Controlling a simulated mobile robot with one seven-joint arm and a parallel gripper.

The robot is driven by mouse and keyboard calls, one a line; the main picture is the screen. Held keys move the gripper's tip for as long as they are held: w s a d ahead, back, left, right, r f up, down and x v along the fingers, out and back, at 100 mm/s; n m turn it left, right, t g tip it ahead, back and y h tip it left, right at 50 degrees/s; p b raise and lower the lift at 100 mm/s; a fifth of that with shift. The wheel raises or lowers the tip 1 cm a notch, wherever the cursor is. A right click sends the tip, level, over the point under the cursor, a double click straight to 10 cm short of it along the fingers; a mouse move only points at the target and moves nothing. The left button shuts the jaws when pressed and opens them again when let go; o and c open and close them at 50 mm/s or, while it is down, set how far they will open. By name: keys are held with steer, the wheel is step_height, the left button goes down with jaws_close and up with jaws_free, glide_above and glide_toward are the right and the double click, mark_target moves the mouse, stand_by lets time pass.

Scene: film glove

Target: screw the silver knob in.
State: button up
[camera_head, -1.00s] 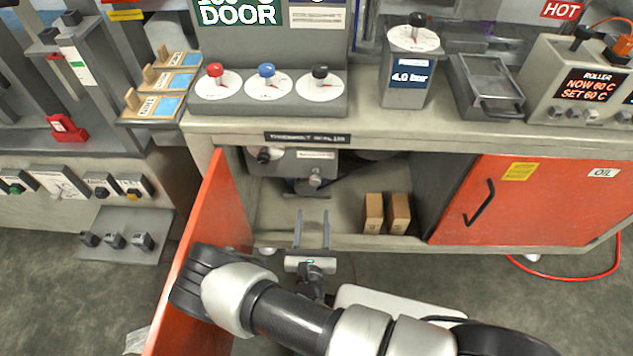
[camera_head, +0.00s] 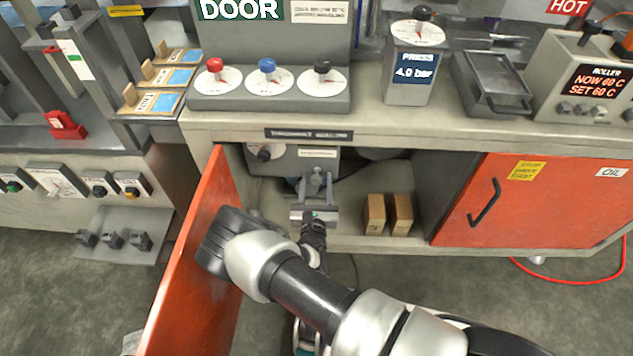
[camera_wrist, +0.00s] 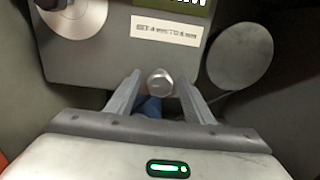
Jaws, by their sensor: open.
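The silver knob (camera_wrist: 159,82) is a small faceted metal piece on the lower front of a grey box (camera_wrist: 115,65) inside the open cupboard. In the head view the knob (camera_head: 316,178) shows just beyond my fingers. My gripper (camera_wrist: 157,90) is open, with one finger to each side of the knob in the wrist view. I cannot tell whether the fingers reach level with it, and no contact shows. In the head view my gripper (camera_head: 316,186) points into the cupboard below the box.
An open orange door (camera_head: 195,250) stands close to the left of my arm. Two brown boxes (camera_head: 388,214) sit on the cupboard floor to the right. The bench top (camera_head: 375,120) overhangs the opening. A closed orange door (camera_head: 550,200) is at right.

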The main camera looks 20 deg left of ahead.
steer(key=c, duration=1.1)
steer(key=shift+o, duration=0.2)
steer(key=shift+m, duration=0.3)
steer(key=m+p, duration=0.2)
steer(key=m, duration=0.1)
steer(key=shift+r, duration=0.1)
steer(key=m+p, duration=0.2)
steer(key=m, duration=0.3)
steer(key=shift+s, duration=0.1)
steer(key=m+p, duration=0.1)
steer(key=m, duration=0.3)
steer(key=shift+m, duration=0.4)
steer(key=m+p, duration=0.1)
steer(key=m, duration=0.3)
steer(key=shift+a, duration=0.1)
steer(key=shift+m, duration=0.3)
